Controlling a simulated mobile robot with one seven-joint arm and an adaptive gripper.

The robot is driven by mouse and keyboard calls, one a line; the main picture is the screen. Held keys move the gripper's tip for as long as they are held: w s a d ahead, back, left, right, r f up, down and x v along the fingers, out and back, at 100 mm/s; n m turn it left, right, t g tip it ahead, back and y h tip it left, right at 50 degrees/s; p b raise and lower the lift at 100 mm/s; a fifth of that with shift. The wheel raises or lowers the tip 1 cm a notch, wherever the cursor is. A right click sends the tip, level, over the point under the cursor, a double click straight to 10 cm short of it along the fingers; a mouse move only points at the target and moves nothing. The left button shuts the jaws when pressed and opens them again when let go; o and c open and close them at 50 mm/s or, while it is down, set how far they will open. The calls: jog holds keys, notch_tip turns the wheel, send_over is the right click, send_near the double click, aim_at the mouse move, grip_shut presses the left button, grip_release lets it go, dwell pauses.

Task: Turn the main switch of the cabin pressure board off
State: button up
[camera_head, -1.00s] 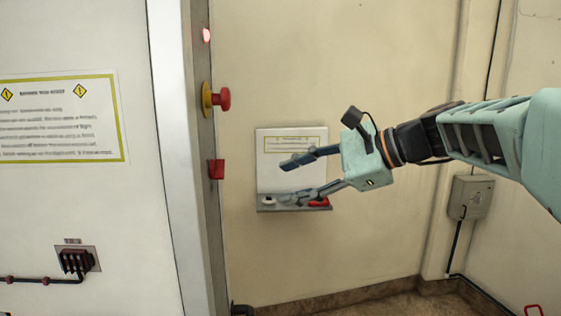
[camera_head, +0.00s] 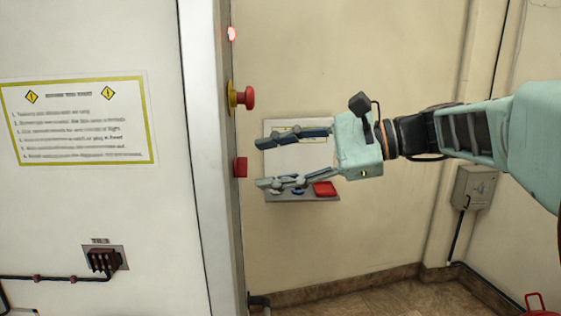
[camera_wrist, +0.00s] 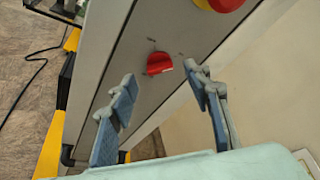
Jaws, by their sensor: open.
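A red rotary switch (camera_head: 240,167), which looks like the main switch, sits on the narrow grey side panel of the board, below a red mushroom button. In the wrist view the red switch (camera_wrist: 159,63) lies ahead between my fingertips, with small unreadable labels beside it. My gripper (camera_head: 262,163) is open and empty, pointing left at the switch, one finger above its height and one below. In the wrist view my gripper (camera_wrist: 159,74) has its fingers on either side of the switch. A gap to the switch shows in the head view; no contact is visible.
The red mushroom button (camera_head: 243,97) on its yellow base is just above the switch, with a lit red lamp (camera_head: 231,33) higher up. A grey wall box (camera_head: 474,187) is at the right.

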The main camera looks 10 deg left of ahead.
aim_at(241, 167)
jog(key=shift+x, duration=1.6)
jog(key=c, duration=1.2)
